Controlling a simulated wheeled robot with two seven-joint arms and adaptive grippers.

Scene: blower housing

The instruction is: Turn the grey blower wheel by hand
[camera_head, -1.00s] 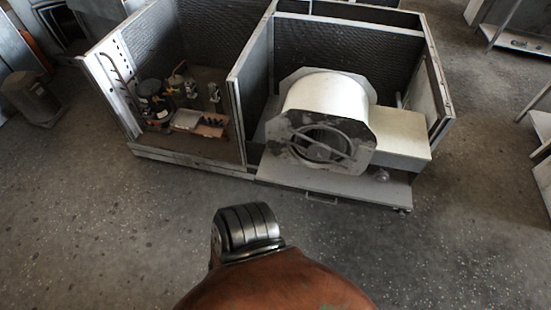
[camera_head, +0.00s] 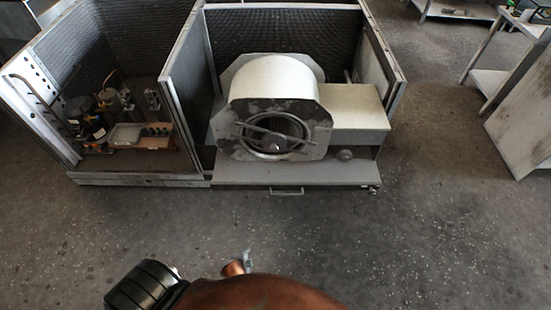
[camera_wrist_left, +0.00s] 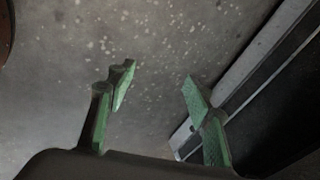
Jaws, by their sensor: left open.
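The grey blower wheel (camera_head: 277,146) sits inside the round opening of the pale blower housing (camera_head: 275,82). Only its dark inside and hub area show, behind a bracket across the opening. In the head view, my left gripper (camera_head: 246,261) is a small part near the bottom, mostly hidden by my own body, well in front of the housing. In the left wrist view my left gripper (camera_wrist_left: 160,90) has its green-faced fingers spread apart with only floor between them. The wheel is not in the left wrist view. My right gripper is not seen.
The housing stands on a metal base with a front handle (camera_head: 286,191), beside a pale box (camera_head: 355,107). A left compartment holds compressor parts (camera_head: 100,118). In the left wrist view a metal frame edge (camera_wrist_left: 245,60) runs close on the right. Floor in front is clear.

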